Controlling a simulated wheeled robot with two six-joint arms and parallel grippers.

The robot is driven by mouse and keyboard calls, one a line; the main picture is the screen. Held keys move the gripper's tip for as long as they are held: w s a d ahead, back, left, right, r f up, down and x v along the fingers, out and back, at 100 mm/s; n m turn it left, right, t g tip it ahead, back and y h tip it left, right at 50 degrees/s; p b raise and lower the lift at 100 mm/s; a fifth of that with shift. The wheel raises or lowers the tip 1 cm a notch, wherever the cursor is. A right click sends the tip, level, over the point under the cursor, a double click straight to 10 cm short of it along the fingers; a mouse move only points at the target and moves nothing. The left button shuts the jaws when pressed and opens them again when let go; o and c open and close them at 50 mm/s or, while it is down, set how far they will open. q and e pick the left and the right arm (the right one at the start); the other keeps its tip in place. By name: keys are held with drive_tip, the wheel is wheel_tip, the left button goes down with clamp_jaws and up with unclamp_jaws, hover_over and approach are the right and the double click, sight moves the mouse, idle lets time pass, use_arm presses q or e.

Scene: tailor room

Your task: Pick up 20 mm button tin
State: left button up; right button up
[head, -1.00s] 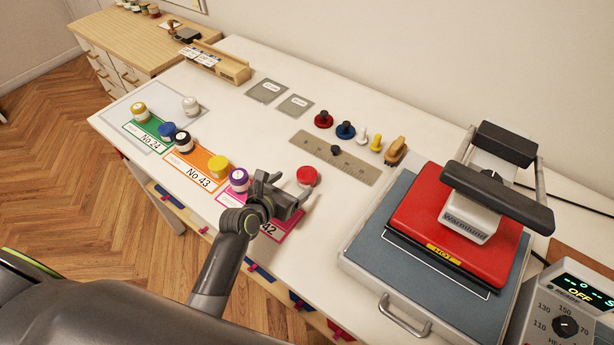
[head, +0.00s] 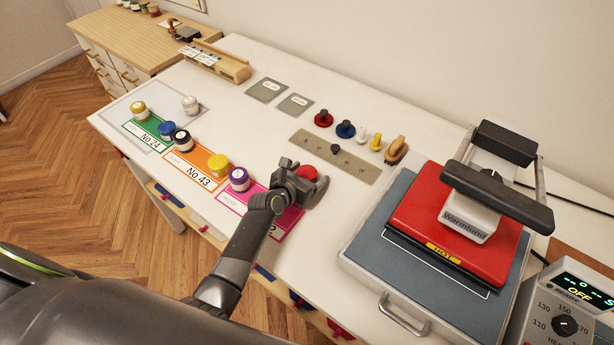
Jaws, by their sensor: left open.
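Several small tins with coloured lids stand on the white table; I cannot read a 20 mm marking on any. A red-lidded tin (head: 307,172) is at my left gripper (head: 303,181), which is open and partly hides it. I cannot tell whether the fingers are around or beside this tin, or touching it. A purple-lidded tin (head: 239,180) stands to the left, with a yellow-lidded tin (head: 218,165) farther left. Black (head: 182,140), blue (head: 167,131), gold (head: 139,110) and white (head: 190,105) tins stand beyond. My right gripper is not in view.
Green (head: 149,134), orange (head: 195,171) and magenta (head: 236,204) cards lie along the front edge. A red heat press (head: 450,225) stands at the right. The table's middle is clear.

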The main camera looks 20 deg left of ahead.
use_arm(q)
drive_tip(key=shift+c, duration=0.5)
drive_tip(key=c, duration=1)
drive_tip(key=shift+r, duration=0.1)
